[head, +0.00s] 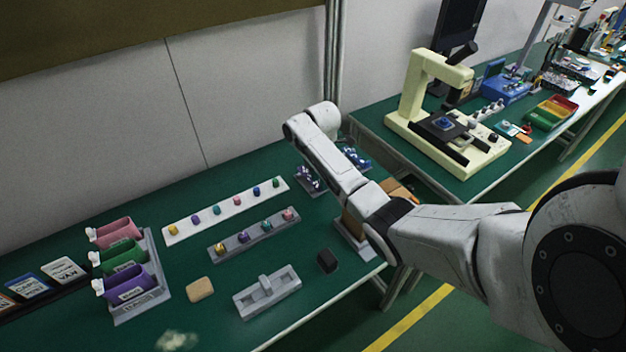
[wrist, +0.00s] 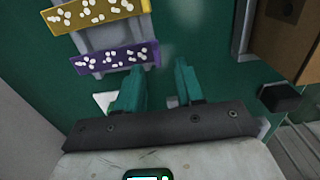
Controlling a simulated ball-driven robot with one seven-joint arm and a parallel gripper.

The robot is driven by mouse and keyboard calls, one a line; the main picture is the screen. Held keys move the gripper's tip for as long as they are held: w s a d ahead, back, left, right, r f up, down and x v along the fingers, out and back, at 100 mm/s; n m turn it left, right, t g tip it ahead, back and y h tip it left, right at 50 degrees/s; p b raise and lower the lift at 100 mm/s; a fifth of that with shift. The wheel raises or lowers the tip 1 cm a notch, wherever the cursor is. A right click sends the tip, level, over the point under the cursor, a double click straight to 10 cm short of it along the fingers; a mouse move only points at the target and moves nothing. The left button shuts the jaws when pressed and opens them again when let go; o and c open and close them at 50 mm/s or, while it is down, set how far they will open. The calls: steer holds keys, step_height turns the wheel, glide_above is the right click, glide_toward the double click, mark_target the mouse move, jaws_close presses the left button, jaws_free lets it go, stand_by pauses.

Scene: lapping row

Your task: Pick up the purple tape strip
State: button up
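The purple tape strip (wrist: 118,58), dotted with white pieces, lies across a grey rack (wrist: 97,37) in the wrist view, below a yellow strip (wrist: 90,12) of the same kind. My gripper (wrist: 161,75) is open, with two teal fingers apart and only green surface between them. The left fingertip is close to the strip's lower right end; I cannot tell whether they touch. In the head view my gripper is not clearly seen. A dark purplish dotted piece (head: 309,179) shows beside my arm there, perhaps the same strip.
A brown box (wrist: 287,35) and a black block (wrist: 280,97) stand right of my gripper. In the head view, a white rail (head: 215,213) and a grey rail (head: 240,243) hold coloured pieces, with coloured bins (head: 128,285) at left. Green table lies between.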

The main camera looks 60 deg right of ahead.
steer(key=shift+w+f, duration=0.1)
steer(key=shift+f, duration=1.4)
jaws_close()
